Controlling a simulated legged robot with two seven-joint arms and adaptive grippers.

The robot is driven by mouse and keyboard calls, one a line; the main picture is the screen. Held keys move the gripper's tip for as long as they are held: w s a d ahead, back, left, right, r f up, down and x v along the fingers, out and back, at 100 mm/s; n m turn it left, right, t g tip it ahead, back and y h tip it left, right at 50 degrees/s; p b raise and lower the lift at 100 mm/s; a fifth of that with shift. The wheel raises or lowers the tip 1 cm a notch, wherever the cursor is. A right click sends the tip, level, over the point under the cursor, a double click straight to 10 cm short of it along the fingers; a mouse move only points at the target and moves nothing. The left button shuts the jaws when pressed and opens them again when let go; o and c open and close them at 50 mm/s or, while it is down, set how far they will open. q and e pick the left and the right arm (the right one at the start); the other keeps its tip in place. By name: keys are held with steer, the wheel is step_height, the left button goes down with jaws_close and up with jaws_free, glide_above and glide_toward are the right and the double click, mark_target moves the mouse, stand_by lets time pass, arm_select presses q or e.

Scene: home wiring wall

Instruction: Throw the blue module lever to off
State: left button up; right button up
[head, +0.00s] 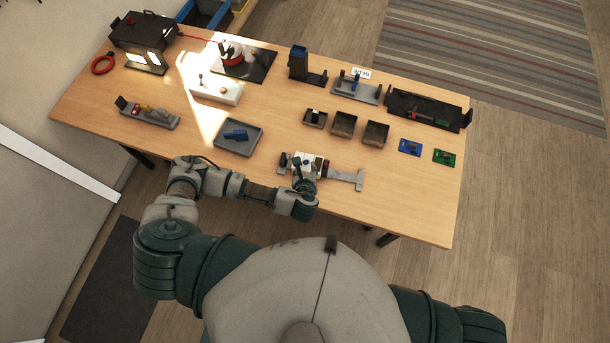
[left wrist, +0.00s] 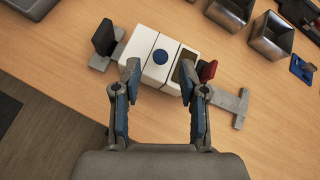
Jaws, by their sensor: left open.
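A row of white modules (head: 309,159) sits on a grey rail near the table's front edge. In the left wrist view the modules (left wrist: 143,46) lie just beyond my fingers, and one carries a round blue piece (left wrist: 161,56), seen from above. I cannot tell the lever's position from it. A black block (left wrist: 104,38) stands at the row's left end and a red piece (left wrist: 207,70) at its right. My left gripper (head: 303,172) is over the row; in the left wrist view it (left wrist: 160,70) is open and empty, its fingertips either side of the blue piece. My right gripper is out of view.
A grey tray (head: 256,146) with a blue part lies left of the row. Several small metal bins (head: 343,124) stand behind it. Blue (head: 410,147) and green (head: 444,158) boards lie to the right. The rail's T-shaped end (head: 349,178) points right.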

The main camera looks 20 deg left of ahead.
arm_select(q)
steer(key=v, duration=0.7)
stand_by(0.6)
